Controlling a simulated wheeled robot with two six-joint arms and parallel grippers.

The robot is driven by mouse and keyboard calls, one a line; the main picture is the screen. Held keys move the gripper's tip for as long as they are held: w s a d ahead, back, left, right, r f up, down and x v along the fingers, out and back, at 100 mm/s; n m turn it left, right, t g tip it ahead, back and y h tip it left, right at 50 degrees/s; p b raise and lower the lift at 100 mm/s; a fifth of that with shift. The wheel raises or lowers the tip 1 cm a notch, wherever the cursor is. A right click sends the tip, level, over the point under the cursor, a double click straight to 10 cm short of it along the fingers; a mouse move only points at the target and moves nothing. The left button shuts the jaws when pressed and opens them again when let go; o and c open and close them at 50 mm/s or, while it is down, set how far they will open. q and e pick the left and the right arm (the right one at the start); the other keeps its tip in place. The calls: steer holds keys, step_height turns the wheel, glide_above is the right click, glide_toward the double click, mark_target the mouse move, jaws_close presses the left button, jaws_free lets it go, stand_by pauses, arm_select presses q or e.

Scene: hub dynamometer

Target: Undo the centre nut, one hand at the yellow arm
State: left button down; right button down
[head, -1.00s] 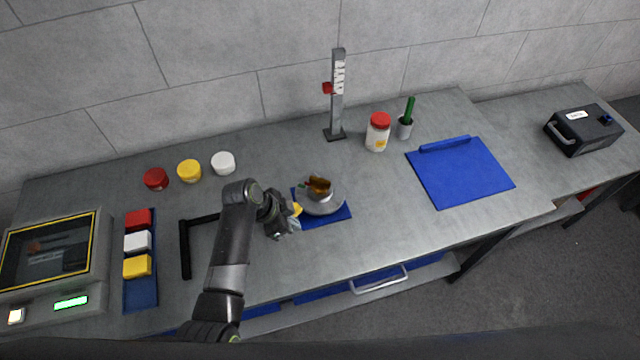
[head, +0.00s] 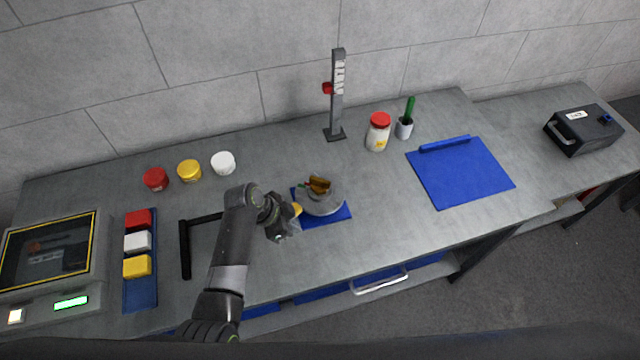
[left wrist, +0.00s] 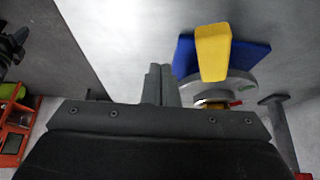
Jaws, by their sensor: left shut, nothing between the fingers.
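The hub unit, a grey disc (head: 322,203), sits on a blue mat (head: 335,217) in the middle of the bench. A brown-copper piece stands on its top (head: 319,184); I cannot make out the centre nut for sure. The yellow arm (left wrist: 212,52) sticks out from the disc, and its end shows in the head view (head: 296,209). My left gripper (head: 294,231) is just left of and in front of the disc, beside the yellow arm. Its fingers (left wrist: 160,85) are shut and empty, apart from the yellow arm in the wrist view. My right gripper is not in view.
A black angled bar (head: 185,248) lies left of my arm. Red, yellow and white tubs (head: 189,170) stand behind. A scale post (head: 336,100), a red-lidded jar (head: 378,132) and a green-handled tool in a cup (head: 405,127) stand behind right. A blue tray (head: 460,172) lies right.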

arm_select(q)
steer(key=shift+f, duration=3.25)
steer(key=shift+r, duration=0.15)
steer(key=shift+r, duration=0.8)
steer(key=shift+w, duration=0.1)
steer(key=shift+w+a, duration=0.5)
steer(key=shift+w, duration=0.1)
steer(key=shift+s+d, duration=0.2)
steer(key=shift+s, duration=0.15)
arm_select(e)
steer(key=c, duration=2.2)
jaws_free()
